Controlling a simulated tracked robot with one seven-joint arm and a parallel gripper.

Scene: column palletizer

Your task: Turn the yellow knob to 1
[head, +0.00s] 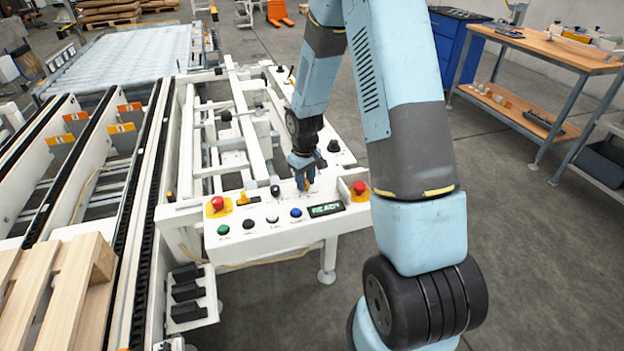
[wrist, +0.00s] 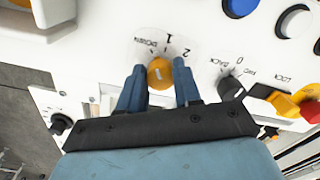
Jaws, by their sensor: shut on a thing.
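The yellow knob (wrist: 160,74) sits on a white panel between the two blue fingers of my gripper (wrist: 158,68) in the wrist view. The fingers are shut on its sides. In the head view my gripper (head: 305,183) reaches down to the white control panel (head: 265,238), and the knob is mostly hidden there.
A black selector (wrist: 230,88) marked BACK, 0 and FWD is close to the right finger. In the head view, red stop buttons (head: 217,203) (head: 360,188) flank a READY display (head: 325,210) and several push buttons.

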